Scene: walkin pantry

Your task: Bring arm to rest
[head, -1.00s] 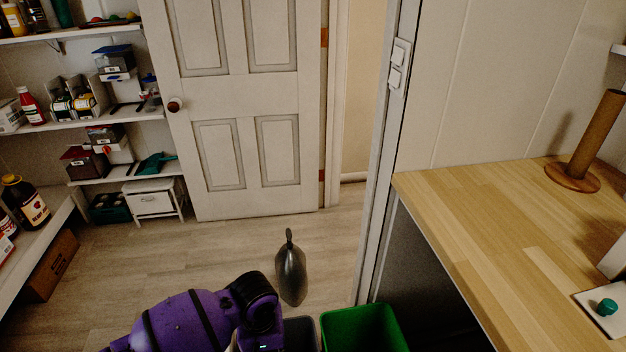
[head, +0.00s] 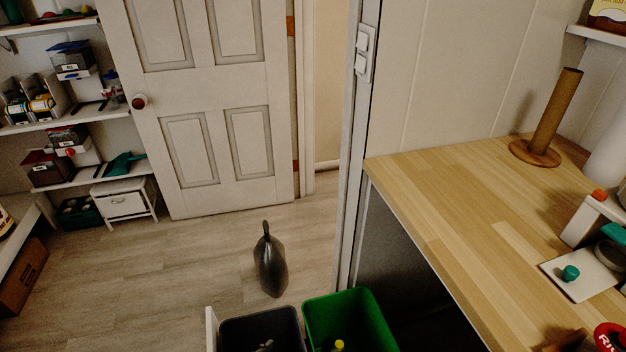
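Neither of my grippers shows in the head view now, and none of my arm links can be seen. Whether either gripper holds anything is hidden.
A grey bin (head: 262,327) and a green bin (head: 349,304) stand side by side at the bottom, with items inside. A wooden counter (head: 440,190) is at right, shelves (head: 75,120) at left, a white door (head: 205,110) behind. Floor at left is clear.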

